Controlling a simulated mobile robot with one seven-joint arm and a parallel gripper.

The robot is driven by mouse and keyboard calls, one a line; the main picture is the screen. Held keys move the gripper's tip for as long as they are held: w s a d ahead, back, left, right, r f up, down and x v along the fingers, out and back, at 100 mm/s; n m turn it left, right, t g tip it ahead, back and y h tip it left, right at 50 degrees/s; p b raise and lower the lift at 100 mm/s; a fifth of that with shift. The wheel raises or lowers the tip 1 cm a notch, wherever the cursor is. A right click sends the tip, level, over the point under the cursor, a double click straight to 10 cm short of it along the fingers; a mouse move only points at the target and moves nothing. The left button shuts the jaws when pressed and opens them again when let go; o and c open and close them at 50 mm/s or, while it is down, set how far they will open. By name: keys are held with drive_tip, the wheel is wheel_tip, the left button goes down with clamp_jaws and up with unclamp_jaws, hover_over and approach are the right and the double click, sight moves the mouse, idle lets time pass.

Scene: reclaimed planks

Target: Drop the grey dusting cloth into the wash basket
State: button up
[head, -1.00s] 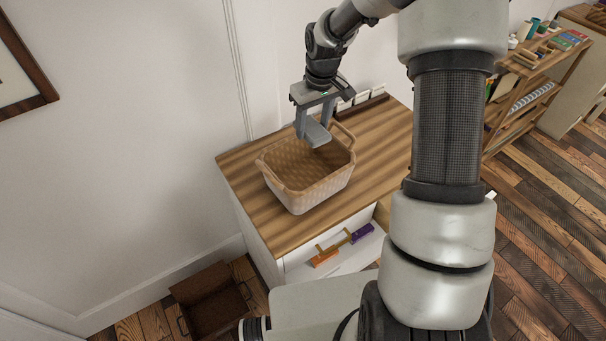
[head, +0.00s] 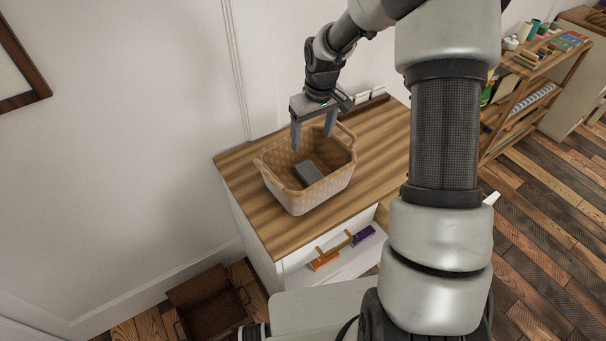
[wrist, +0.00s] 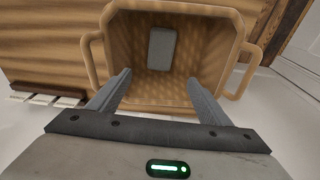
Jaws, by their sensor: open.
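The wash basket (head: 318,190) is a tan woven basket with two handles, standing upright on a wooden cabinet top. The grey dusting cloth (head: 308,172) lies inside it on the bottom, as a flat grey block shape. In the wrist view the cloth (wrist: 162,48) rests on the floor of the basket (wrist: 208,38), near the wall farther from my gripper. My gripper (head: 312,146) is open and empty above the basket, its fingers apart and clear of the cloth. The fingers also show in the wrist view (wrist: 158,88).
The wooden cabinet top (head: 385,150) has free room right of the basket. Small white cards in a dark holder (head: 372,97) stand at its back by the wall. An open drawer below holds an orange item (head: 324,262) and a purple item (head: 363,235). A shelf (head: 520,85) stands at right.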

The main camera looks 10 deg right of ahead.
wheel_tip(320, 180, up, 17)
drive_tip(key=s+d, duration=0.1)
drive_tip(key=s, duration=0.1)
drive_tip(key=shift+s+p, duration=0.25)
drive_tip(key=shift+p, duration=0.05)
drive_tip(key=shift+r, duration=0.2)
drive_tip(key=s+r+m+t+p, duration=0.1)
drive_tip(key=s+r, duration=0.2)
drive_tip(key=s, duration=0.6)
drive_tip(key=s+r+m+t+p, duration=0.1)
drive_tip(key=s+r, duration=0.3)
drive_tip(key=s, duration=0.5)
drive_tip(key=s+a+r+m+t+p, duration=0.1)
drive_tip(key=s+r+m+t, duration=0.1)
drive_tip(key=s, duration=0.7)
drive_tip(key=shift+r+h, duration=0.3)
drive_tip(key=shift+r, duration=0.5)
drive_tip(key=shift+s, duration=0.1)
